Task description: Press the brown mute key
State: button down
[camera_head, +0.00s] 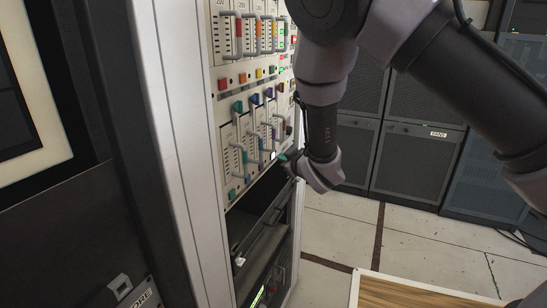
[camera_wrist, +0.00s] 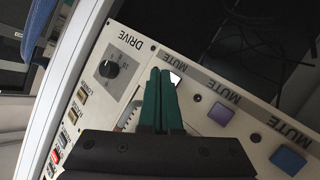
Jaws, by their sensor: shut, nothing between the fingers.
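My gripper (camera_wrist: 163,72) has its two green fingers shut together with nothing between them. In the wrist view the fingertips lie over the cream panel, right beside a white patch (camera_wrist: 175,78) that they partly cover. I cannot tell whether they touch the panel. A purple key (camera_wrist: 221,113) and a blue key (camera_wrist: 288,160) sit to the right, by upside-down MUTE labels. I cannot make out a brown mute key for certain; the fingers and gripper body hide part of the panel. In the head view my gripper (camera_head: 284,157) is at the rack's lower right front.
A black DRIVE knob (camera_wrist: 109,68) and several small coloured buttons (camera_wrist: 82,92) lie left of the fingers. In the head view, faders with handles (camera_head: 252,140) stick out from the rack. An open dark bay (camera_head: 258,208) lies below.

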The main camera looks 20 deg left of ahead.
jog(key=shift+a, duration=0.15)
dwell(0.3)
jog(key=shift+a, duration=0.3)
jog(key=shift+a, duration=0.1)
dwell(0.5)
jog(key=shift+d, duration=0.55)
jog(key=d, duration=0.6)
jog(key=shift+s, duration=0.25)
